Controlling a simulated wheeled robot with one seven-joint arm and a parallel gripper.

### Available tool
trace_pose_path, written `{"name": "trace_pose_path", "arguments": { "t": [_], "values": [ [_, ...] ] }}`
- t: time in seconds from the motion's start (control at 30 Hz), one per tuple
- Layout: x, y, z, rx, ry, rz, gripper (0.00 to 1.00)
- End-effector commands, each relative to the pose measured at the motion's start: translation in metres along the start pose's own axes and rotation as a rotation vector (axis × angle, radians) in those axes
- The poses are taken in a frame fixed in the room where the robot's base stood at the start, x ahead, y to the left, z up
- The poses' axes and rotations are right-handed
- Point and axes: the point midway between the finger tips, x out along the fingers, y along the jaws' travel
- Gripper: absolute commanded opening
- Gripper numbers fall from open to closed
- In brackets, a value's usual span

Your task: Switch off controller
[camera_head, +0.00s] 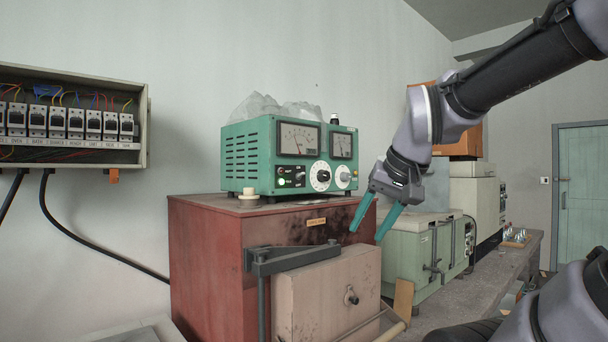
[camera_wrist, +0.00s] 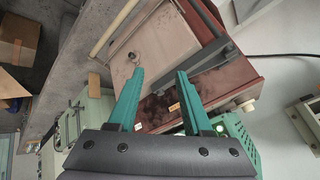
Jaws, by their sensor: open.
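The controller is a green box (camera_head: 250,158) with two needle meters, white knobs and a small green light (camera_head: 282,182) at the lower left of its front. It stands on top of a red cabinet (camera_head: 210,245). My gripper (camera_head: 367,236) is open and empty, to the right of the controller and apart from it, with its teal fingers pointing down in front of the cabinet's right end. In the wrist view, my gripper (camera_wrist: 158,74) has the red cabinet beyond its fingers, and the controller (camera_wrist: 240,130) shows only partly at the lower right.
A pale door block (camera_head: 310,300) with a grey hinge arm (camera_head: 300,258) juts from the cabinet's front. Pale green boxes (camera_head: 408,265) stand to the right on the bench. A breaker box (camera_head: 75,155) hangs on the left wall. Clear plastic lies on the controller.

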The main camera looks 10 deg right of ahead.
Motion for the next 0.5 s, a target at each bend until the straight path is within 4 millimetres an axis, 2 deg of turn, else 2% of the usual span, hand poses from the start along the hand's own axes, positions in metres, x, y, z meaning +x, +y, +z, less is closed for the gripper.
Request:
{"name": "trace_pose_path", "arguments": {
  "t": [0.03,0.1,0.13,0.27,0.37,0.5],
  "values": [
    [0.000,0.000,0.000,0.000,0.000,0.000,0.35],
    [-0.001,-0.002,-0.003,-0.007,-0.001,0.000,0.08],
    [-0.002,-0.003,-0.006,-0.013,-0.002,0.001,0.00],
    [-0.009,-0.018,-0.032,-0.073,-0.018,0.009,0.00],
    [-0.018,-0.039,-0.066,-0.158,-0.040,0.017,0.00],
    [-0.027,-0.073,-0.122,-0.302,-0.081,0.023,0.00]
  ]
}}
